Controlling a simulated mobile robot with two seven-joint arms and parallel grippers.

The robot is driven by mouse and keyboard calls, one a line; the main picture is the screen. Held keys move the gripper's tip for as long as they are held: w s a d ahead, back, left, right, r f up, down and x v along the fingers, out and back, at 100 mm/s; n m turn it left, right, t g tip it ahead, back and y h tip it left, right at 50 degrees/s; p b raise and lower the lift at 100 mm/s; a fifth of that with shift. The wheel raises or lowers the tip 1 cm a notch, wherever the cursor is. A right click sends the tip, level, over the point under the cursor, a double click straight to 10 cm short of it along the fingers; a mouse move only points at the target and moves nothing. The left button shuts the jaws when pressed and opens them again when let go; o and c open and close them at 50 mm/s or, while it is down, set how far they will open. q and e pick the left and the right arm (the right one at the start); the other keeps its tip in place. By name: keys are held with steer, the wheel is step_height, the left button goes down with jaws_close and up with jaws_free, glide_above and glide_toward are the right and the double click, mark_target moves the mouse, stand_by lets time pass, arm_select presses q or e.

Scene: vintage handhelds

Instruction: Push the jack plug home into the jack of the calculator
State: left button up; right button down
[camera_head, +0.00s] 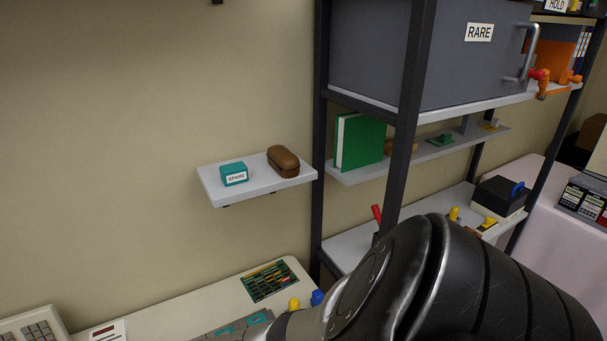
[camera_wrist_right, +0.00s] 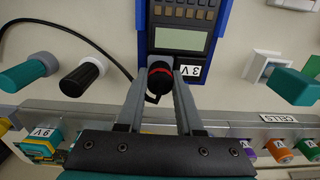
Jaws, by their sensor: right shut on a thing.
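In the right wrist view the calculator (camera_wrist_right: 181,38) sits face up in a blue frame at the top middle, with a grey screen and a "3 V" label at its lower right. My right gripper (camera_wrist_right: 160,78) is shut on a black jack plug with a red ring (camera_wrist_right: 159,81). The plug is at the calculator's lower edge; I cannot tell how deep it sits in the jack, which is hidden. In the head view only my right arm shows, and the calculator and plug are not visible. My left gripper is in neither view.
A black cable (camera_wrist_right: 108,42) curves at upper left. A teal knob (camera_wrist_right: 28,73) and a black one with a white ring (camera_wrist_right: 84,75) lie left. A green block (camera_wrist_right: 291,86) is right. A grey rail (camera_wrist_right: 238,122) with coloured cells runs below. A shelf rack (camera_head: 408,120) stands behind my arm.

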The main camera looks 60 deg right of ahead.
steer(key=shift+f+b, duration=0.35)
steer(key=shift+f, duration=0.1)
steer(key=shift+c, duration=2.4)
jaws_free()
steer(key=shift+c, duration=1.4)
steer(key=shift+r, duration=0.1)
step_height(320, 180, up, 7)
steer(key=p, duration=0.7)
steer(key=shift+p, duration=0.4)
